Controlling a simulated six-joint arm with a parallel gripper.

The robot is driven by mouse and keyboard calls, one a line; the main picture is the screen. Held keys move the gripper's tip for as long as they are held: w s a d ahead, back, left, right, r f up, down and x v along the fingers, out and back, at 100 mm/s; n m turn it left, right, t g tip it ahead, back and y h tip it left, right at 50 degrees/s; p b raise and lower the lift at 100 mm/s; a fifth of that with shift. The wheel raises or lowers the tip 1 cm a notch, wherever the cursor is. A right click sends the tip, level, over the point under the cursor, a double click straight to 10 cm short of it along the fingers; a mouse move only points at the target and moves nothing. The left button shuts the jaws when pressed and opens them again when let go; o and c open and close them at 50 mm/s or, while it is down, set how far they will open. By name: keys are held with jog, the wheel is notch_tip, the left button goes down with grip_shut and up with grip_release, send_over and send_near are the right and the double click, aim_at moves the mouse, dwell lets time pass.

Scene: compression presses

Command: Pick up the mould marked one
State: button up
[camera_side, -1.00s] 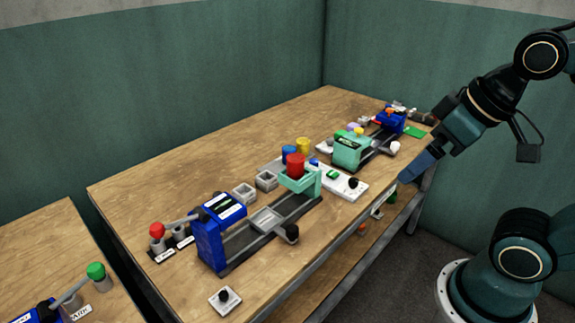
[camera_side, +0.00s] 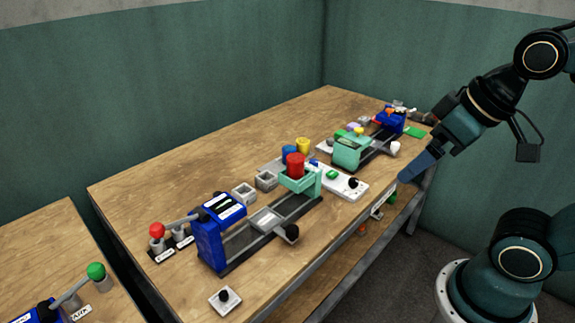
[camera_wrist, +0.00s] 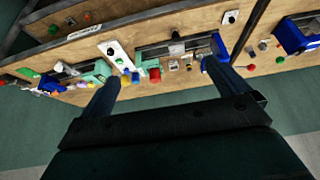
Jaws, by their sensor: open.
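Two small grey open square moulds stand side by side on the table behind the blue press; one is the left mould (camera_side: 244,194) and the other the right mould (camera_side: 266,180). Their markings are too small to read, so I cannot tell which is marked one. They also show small in the wrist view, between the fingers and near the right fingertip. My gripper (camera_side: 404,178) is off the table's front right edge, well apart from both moulds. In the wrist view my gripper (camera_wrist: 160,71) has its fingers spread wide with nothing held.
The blue press (camera_side: 222,216) has a rail with a sliding tray (camera_side: 266,220) in front of the moulds. The table's back left area is clear.

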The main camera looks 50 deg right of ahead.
dwell(0.3)
jog(key=c, duration=0.6)
jog(key=shift+o, duration=0.2)
jog(key=w+d+r+n+g, duration=0.15)
jog(key=w+n, duration=0.25)
jog(key=w, duration=0.9)
jog(key=w+d+r+n+g, duration=0.1)
jog(key=w+r+n, duration=0.3)
jog(key=w, duration=0.9)
jog(key=w+d+f+n+g, duration=0.1)
jog(key=w+f+n, duration=0.4)
jog(key=w+f, duration=0.5)
jog(key=w+d+f+n+g, duration=0.2)
jog(key=w+f+n, duration=0.3)
jog(key=w+f, duration=0.5)
notch_tip(320, 180, down, 4)
jog(key=shift+w+d+f, duration=0.1)
jog(key=shift+w+d, duration=0.1)
jog(key=shift+d, duration=0.55)
